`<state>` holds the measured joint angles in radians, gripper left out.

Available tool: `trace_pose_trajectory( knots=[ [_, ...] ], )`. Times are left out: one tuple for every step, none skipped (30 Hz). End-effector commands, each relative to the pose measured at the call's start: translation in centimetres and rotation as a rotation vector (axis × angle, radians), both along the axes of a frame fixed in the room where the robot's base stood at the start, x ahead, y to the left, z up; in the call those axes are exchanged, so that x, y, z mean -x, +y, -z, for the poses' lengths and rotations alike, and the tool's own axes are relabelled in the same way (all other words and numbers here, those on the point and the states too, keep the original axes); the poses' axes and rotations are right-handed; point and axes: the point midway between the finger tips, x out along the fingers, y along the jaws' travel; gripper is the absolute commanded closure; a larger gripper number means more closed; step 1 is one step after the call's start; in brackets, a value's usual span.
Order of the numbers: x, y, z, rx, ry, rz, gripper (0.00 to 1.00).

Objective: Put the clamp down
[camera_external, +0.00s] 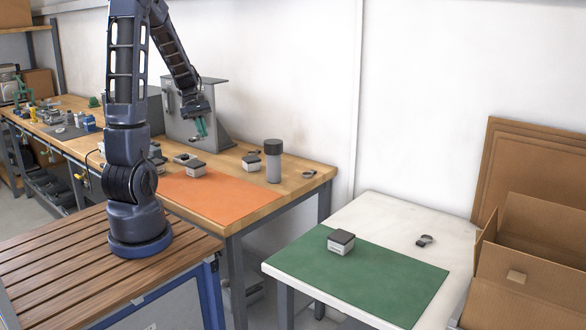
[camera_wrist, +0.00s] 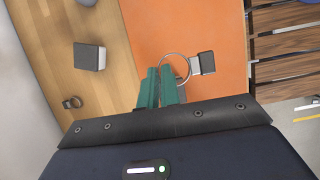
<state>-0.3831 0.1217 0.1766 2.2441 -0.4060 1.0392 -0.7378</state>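My gripper (camera_external: 201,128) hangs above the wooden workbench, near the back edge of the orange mat (camera_external: 215,198). In the wrist view its two green fingers (camera_wrist: 161,86) are close together. A clamp (camera_wrist: 207,63), a thin metal ring with a dark grey block, is at the fingertips, its ring passing at the fingers and its block out to the right. It appears to be gripped, with the orange mat (camera_wrist: 190,28) below it. In the external view the held clamp is too small to make out clearly.
A box (camera_external: 195,168) sits by the mat's back edge. Most of the orange mat is clear. A green mat (camera_external: 370,275) lies on the separate white table.

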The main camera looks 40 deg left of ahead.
Motion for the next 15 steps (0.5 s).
trace_pose_trajectory(
  knots=[
    [0.0,0.0,-0.8,-0.001,-0.003,0.002,1.0],
    [-0.1,0.0,-1.2,-0.002,-0.003,0.002,1.0],
    [-0.1,0.0,-1.6,-0.002,-0.003,0.002,1.0],
    [0.0,0.0,-1.9,-0.001,-0.002,0.001,1.0],
    [0.0,0.0,-2.1,0.0,-0.001,0.002,1.0],
    [-0.1,0.0,-2.4,-0.001,-0.001,0.004,1.0],
    [-0.2,0.0,-2.5,-0.001,0.0,0.008,1.0],
    [-0.4,-0.1,-2.6,-0.002,0.0,0.014,1.0],
    [-0.8,-0.1,-2.7,-0.003,0.0,0.027,1.0],
    [-1.1,-0.1,-2.7,-0.004,0.0,0.041,1.0],
    [-1.6,-0.2,-2.7,-0.005,0.0,0.059,1.0],
    [-2.3,-0.3,-2.7,-0.007,0.001,0.086,1.0],
    [-3.0,-0.5,-2.5,-0.009,0.001,0.111,1.0],
    [-3.7,-0.6,-2.4,-0.012,0.001,0.139,1.0],
    [-4.8,-0.8,-2.2,-0.015,0.001,0.178,1.0]
  ],
)
